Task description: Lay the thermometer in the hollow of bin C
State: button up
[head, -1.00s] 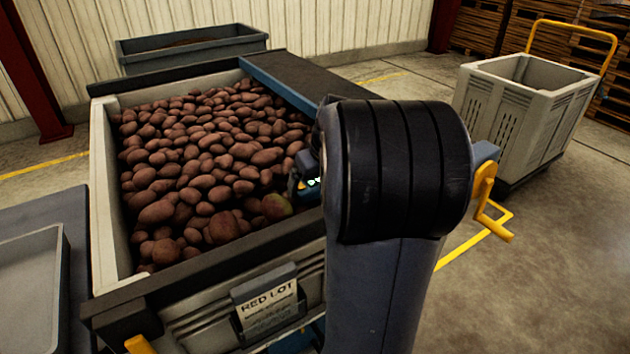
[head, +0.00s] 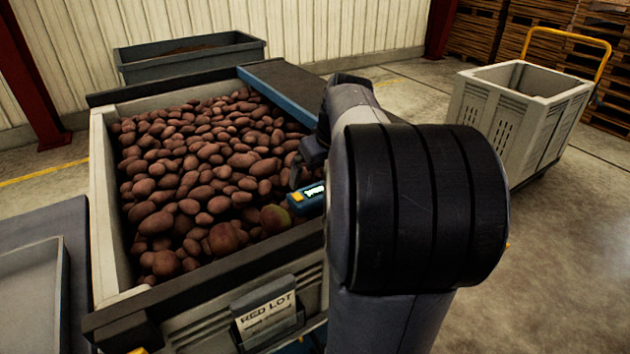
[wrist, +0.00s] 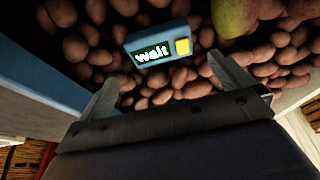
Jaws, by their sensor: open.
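The thermometer (head: 309,198) is a small blue box with a lit display and a yellow patch, lying on the potatoes at the front right of the big bin (head: 105,200). In the wrist view the thermometer (wrist: 147,36) shows its face, and the display reads "wait". My gripper (wrist: 163,72) is open, with one finger to each side below the thermometer in the picture and nothing between them. In the head view my arm hides most of the gripper. No letter C shows on the bin, and I cannot make out a clear hollow.
The bin's label holder (head: 265,312) reads "RED LOT". A greenish potato (wrist: 237,14) lies close to the thermometer. A dark belt with a blue side (head: 290,85) covers the back right edge. A grey tray (head: 30,295) stands left, a wheeled crate (head: 520,115) right.

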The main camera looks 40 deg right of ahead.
jog(key=shift+v, duration=2.15)
